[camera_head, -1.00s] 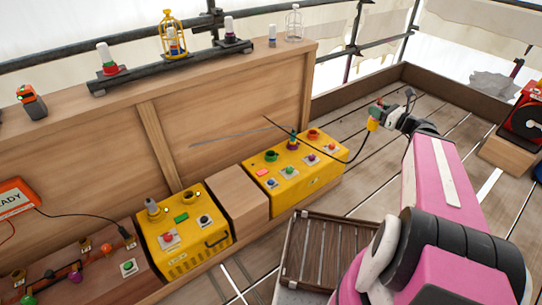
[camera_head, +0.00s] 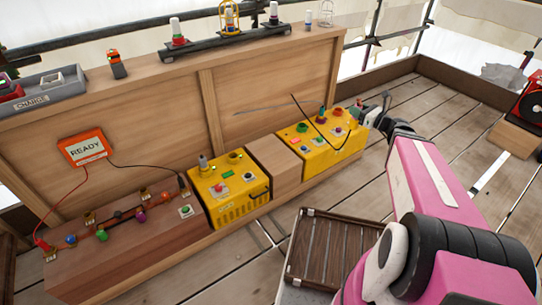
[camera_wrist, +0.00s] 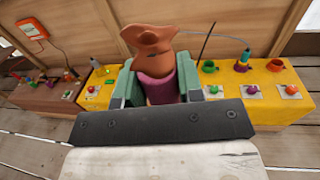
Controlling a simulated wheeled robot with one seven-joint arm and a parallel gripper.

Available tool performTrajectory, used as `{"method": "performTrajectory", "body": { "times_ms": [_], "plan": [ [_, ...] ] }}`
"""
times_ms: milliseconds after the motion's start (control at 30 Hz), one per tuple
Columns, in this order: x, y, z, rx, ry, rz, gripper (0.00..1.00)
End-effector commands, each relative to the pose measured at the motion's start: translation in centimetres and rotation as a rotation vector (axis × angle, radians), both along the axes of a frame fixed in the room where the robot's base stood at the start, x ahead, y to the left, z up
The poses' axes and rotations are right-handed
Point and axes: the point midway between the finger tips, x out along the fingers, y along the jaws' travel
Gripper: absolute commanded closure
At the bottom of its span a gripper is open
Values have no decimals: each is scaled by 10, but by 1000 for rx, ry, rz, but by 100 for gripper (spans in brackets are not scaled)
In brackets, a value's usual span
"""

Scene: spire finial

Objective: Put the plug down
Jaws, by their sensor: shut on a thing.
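My gripper (camera_head: 371,113) is at the end of the pink arm, in front of or above the right end of the right yellow box (camera_head: 318,158) in the head view. In the wrist view the green jaw pads of my gripper (camera_wrist: 159,80) are shut on the plug (camera_wrist: 152,42), an orange-brown piece with a flared top and a purple lower part. It stays clear of the yellow box's sockets in that view. In the head view the plug is too small to make out clearly. A thin dark line, perhaps a cord, curves near the gripper; its ends are unclear.
The right box bears a green ring (camera_wrist: 209,66), an orange ring (camera_wrist: 275,65) and several buttons. A wooden block (camera_head: 273,167) separates it from the left yellow box (camera_head: 228,190). An orange READY box (camera_head: 85,148) hangs on the panel. A slatted crate (camera_head: 330,250) stands in front.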

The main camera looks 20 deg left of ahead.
Motion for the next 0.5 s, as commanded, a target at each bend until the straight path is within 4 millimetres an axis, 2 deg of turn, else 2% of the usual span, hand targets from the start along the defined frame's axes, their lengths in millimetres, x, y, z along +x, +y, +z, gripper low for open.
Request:
{"method": "performTrajectory", "body": {
  "times_ms": [33, 200, 500],
  "plan": [
    [10, 20, -11, 1, 1, 11, 93],
    [23, 79, -43, 0, 2, 33, 93],
    [29, 189, -107, 1, 3, 69, 93]
  ]
}}
